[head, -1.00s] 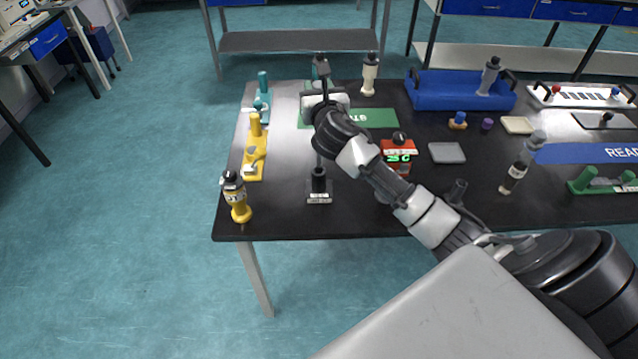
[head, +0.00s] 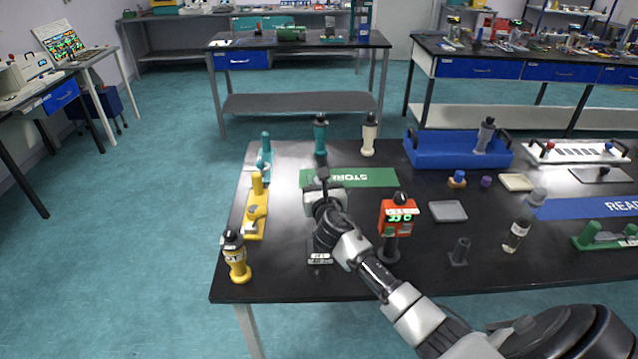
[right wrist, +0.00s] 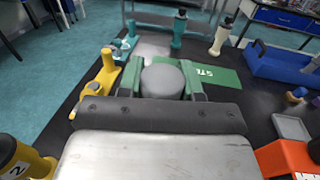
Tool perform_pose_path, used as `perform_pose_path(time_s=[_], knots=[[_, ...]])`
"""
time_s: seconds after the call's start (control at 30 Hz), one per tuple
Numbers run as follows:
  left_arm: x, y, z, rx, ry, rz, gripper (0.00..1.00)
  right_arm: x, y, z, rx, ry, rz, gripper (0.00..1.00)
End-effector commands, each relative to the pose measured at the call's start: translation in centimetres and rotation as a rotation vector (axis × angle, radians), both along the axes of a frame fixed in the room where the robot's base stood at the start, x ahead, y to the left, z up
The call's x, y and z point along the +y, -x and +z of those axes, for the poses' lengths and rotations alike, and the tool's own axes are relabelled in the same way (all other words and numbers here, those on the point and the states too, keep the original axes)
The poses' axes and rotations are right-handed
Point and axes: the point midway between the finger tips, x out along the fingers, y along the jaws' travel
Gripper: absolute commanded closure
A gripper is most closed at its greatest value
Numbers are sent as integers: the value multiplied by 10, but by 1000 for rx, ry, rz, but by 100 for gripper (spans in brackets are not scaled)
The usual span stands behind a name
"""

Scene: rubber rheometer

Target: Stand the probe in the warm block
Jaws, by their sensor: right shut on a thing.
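My right gripper (head: 324,200) is shut on a dark, narrow thing, which I take for the probe (head: 323,176); its upper end sticks up above the jaws. In the right wrist view its rounded grey top (right wrist: 162,78) shows between the jaws. Its lower end is hidden behind my arm. The black socket block with a white label, likely the warm block (head: 319,257), stands near the table's front left, just below the gripper in the head view. My left gripper is not in view.
A red display unit (head: 397,216) stands right of my wrist, close to my forearm. A black empty-looking socket (head: 459,252) is further right. Yellow holder (head: 256,212) and yellow-black bottle (head: 236,262) stand left.

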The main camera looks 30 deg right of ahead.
Motion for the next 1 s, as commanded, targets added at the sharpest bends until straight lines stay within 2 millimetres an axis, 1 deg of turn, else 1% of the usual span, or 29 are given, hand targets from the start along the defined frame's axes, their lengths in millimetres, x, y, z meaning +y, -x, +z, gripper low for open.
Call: perform_pose_path(time_s=[0.1,0.13,0.27,0.57,0.67,0.77,1.0], knots=[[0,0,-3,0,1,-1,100,0,0,-3,-1,1,0,89],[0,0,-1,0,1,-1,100,0,0,-2,-1,0,0,61],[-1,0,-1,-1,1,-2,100,0,0,-1,0,0,0,41],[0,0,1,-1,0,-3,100,0,0,1,-1,0,0,40],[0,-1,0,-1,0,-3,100,2,6,0,-1,1,1,40],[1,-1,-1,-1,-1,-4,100,8,19,0,0,2,1,40],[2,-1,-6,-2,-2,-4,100,28,67,-2,1,2,3,40]])
